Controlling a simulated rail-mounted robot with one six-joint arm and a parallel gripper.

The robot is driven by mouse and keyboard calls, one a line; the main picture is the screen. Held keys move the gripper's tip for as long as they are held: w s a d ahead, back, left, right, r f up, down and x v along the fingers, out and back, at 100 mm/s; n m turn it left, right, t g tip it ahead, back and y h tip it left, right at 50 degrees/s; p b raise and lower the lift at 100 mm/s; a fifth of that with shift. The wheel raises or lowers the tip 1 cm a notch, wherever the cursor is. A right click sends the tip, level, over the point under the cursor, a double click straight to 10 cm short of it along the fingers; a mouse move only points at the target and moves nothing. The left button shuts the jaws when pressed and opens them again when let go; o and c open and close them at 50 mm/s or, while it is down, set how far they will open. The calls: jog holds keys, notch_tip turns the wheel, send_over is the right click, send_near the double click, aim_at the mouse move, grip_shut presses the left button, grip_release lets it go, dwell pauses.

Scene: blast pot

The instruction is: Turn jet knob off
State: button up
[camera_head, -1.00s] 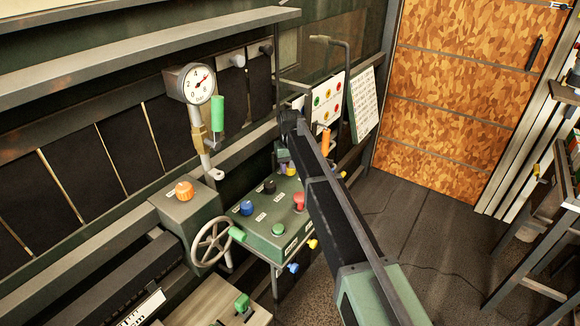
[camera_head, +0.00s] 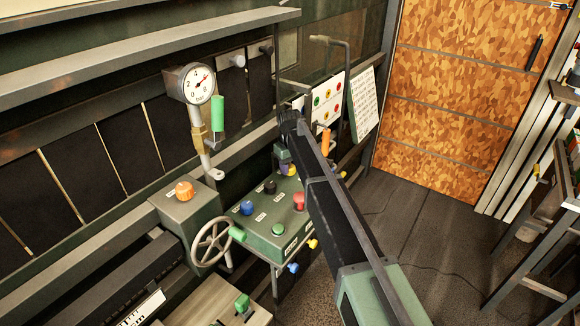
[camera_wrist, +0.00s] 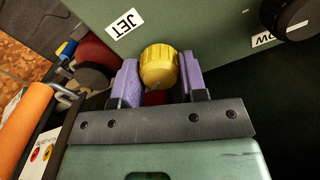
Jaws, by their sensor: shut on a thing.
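The jet knob is a yellow ribbed knob (camera_wrist: 159,68) beside the white JET label (camera_wrist: 124,22) on a green panel. In the wrist view it sits between the two purple fingers of my gripper (camera_wrist: 160,78), which is shut on it. In the head view only a bit of the yellow knob (camera_head: 291,171) shows at the back of the green control box (camera_head: 268,240), partly hidden by my arm. The fingers are mostly hidden there.
A black knob (camera_wrist: 292,16) is at the right of the wrist view. An orange handle (camera_wrist: 24,128) and a dark red knob (camera_wrist: 97,52) are at left. On the box are blue (camera_head: 247,208), red (camera_head: 299,201) and green knobs (camera_head: 278,230). A pressure gauge (camera_head: 198,84) stands to the left.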

jog(key=o, duration=0.9)
